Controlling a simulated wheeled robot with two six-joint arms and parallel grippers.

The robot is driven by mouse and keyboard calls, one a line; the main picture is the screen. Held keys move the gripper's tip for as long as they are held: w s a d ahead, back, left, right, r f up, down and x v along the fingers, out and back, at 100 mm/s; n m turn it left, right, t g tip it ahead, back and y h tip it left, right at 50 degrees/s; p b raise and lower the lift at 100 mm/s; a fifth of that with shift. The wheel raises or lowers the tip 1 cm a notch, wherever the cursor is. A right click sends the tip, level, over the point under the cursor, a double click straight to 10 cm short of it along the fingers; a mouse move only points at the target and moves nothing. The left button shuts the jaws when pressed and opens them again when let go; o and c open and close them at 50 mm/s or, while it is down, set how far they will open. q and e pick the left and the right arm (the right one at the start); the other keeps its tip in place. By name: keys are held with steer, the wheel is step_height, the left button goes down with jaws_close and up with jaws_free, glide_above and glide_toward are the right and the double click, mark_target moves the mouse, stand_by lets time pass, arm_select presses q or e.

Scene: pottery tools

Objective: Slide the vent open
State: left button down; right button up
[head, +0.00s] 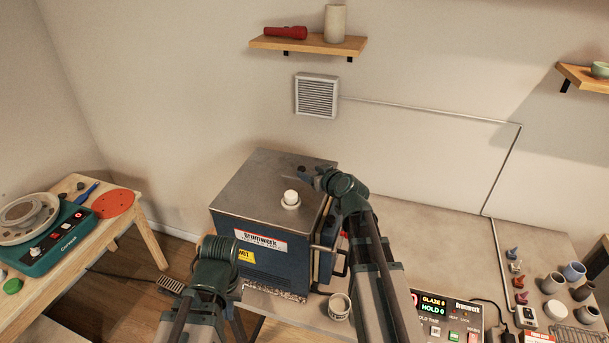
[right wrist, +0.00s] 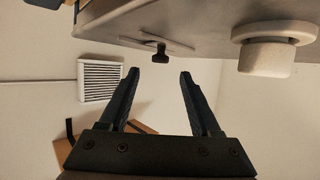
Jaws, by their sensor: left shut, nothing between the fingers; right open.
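The kiln (head: 262,205) is a dark blue box with a grey metal lid. In the right wrist view, a small dark knob (right wrist: 160,52) stands on a thin slide plate (right wrist: 150,39) on the lid, with a white round plug (right wrist: 268,56) to its right. The plug (head: 291,198) also shows in the head view. My right gripper (head: 308,173) is open over the lid's back right part; its fingers (right wrist: 157,76) are spread, with the knob just beyond, not held. My left gripper (head: 214,265) is shut and empty in front of the kiln; its fingers are mostly hidden.
A louvred wall grille (head: 316,96) is above the kiln, under a wooden shelf (head: 310,44). A controller (head: 448,318), a small pot (head: 339,306) and several cups stand on the right of the table. A pottery wheel (head: 48,238) is at left.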

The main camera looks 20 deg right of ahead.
mark_target(302, 168)
steer(key=b+x, duration=0.1)
steer(key=x, duration=0.4)
jaws_close()
stand_by(0.3)
